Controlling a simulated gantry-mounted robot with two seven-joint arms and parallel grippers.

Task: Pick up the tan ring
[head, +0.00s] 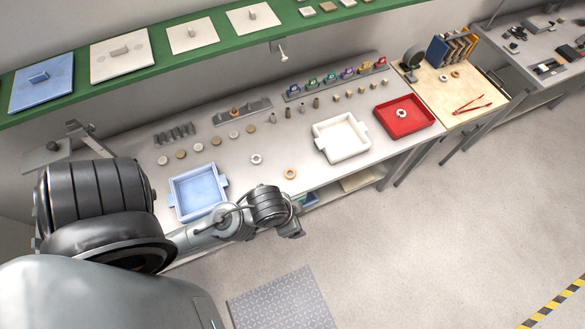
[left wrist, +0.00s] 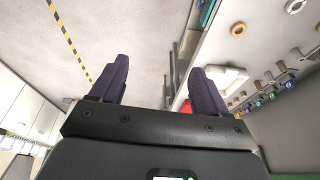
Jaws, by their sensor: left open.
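The tan ring (head: 290,173) lies flat on the grey bench, near its front edge, between the blue tray and the white tray. It also shows in the left wrist view (left wrist: 238,29), at upper right, outside the fingers. My left gripper (left wrist: 157,85) is open and empty, with its two dark fingers apart. In the head view my left gripper (head: 291,230) hangs over the bench's front edge, nearer the camera than the ring and apart from it. My right gripper is in neither view.
A white ring (head: 256,158) lies left of the tan one. A blue tray (head: 174,200), a white tray (head: 318,129) and a red tray (head: 430,121) stand on the bench. Small parts line the back. A green shelf (head: 165,52) runs above. Bench around the tan ring is clear.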

